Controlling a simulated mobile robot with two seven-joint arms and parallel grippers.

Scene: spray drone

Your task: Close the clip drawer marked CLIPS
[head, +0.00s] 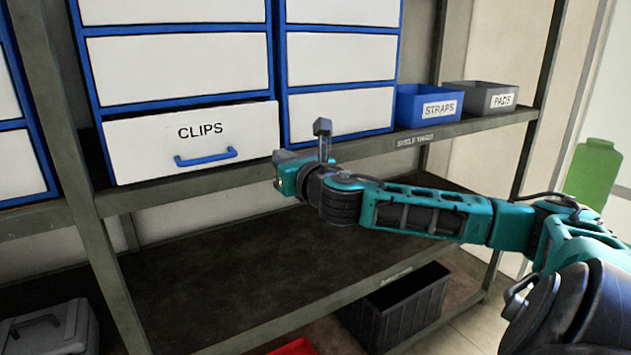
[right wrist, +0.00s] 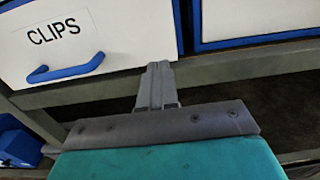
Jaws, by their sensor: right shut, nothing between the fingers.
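The clip drawer (head: 142,150) has a white front marked CLIPS and a blue bar handle (head: 206,157). It stands out from the blue-framed cabinet, with a strip of its open top showing, so it is partly open. My right gripper (head: 285,172) is just right of the drawer's lower right corner, near the shelf edge; its fingers are hard to see in the head view. In the right wrist view the fingers (right wrist: 158,80) are together and empty, pointing toward the drawer's right end below the CLIPS front (right wrist: 120,35). I cannot tell if they touch it. My left gripper is not in view.
A blue STRAPS bin (head: 404,106) and a grey PADS bin (head: 465,98) stand on the shelf to the right. A shelf post (head: 62,130) rises left of the drawer. The lower shelf (head: 220,275) is mostly bare; a black crate (head: 385,320) is below it.

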